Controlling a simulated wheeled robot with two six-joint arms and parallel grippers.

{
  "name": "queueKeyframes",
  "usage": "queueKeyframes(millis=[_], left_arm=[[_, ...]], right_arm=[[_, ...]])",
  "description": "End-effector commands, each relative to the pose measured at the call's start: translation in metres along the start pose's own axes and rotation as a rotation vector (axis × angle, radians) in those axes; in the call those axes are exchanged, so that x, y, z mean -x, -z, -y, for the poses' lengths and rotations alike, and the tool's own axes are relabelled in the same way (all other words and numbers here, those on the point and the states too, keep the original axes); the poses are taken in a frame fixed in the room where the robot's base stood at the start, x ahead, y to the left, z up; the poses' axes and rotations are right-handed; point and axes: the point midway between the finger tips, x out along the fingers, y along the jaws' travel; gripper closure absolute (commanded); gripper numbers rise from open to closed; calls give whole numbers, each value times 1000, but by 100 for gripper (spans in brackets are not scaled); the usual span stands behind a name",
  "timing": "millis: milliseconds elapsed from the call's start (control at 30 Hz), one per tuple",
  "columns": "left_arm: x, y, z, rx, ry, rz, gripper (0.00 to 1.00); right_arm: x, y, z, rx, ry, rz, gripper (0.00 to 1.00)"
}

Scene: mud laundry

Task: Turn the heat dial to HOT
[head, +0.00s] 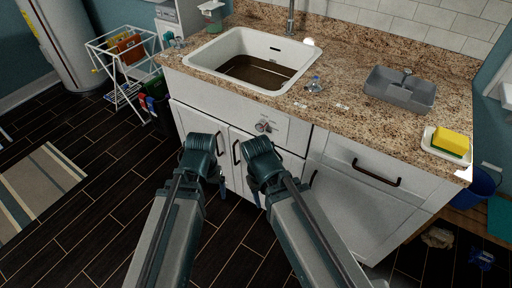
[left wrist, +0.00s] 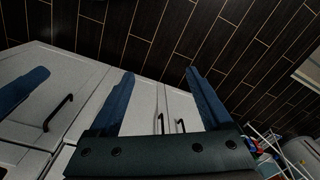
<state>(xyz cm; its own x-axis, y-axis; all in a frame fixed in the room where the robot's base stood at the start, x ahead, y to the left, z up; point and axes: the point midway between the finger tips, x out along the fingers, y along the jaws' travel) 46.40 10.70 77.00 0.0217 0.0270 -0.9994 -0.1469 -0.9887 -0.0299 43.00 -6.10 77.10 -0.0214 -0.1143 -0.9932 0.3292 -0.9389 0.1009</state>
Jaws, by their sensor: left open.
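The heat dial (head: 263,127) is a small round grey knob on the white front panel below the sink. Its markings and pointer direction are too small to read. My left gripper (head: 221,183) is below and left of the dial, pointing down in front of the cabinet doors. In the left wrist view its two blue fingers (left wrist: 160,74) are spread apart with nothing between them. My right gripper (head: 254,190) hangs below the dial, its fingers mostly hidden behind its own wrist. The dial does not show in the left wrist view.
The white sink (head: 228,41) holds brown water in the granite counter (head: 345,115). A grey caddy (head: 398,92) and a yellow sponge (head: 451,142) are on the counter. Cabinet handles (head: 376,174) stick out from the front. Dark floor (head: 95,190) is open at left.

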Motion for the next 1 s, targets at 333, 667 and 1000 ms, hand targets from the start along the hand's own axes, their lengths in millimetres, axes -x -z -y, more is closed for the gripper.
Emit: queueKeyframes(millis=[333,667,1000], left_arm=[[-130,20,6,196,-125,-80,17],[-177,81,-45,767,-619,-206,17],[-63,153,-82,1636,-1508,147,17]], right_arm=[[-131,8,13,1,-3,0,50],[-217,13,21,2,-6,-1,50],[-224,13,21,2,-6,-1,50]])
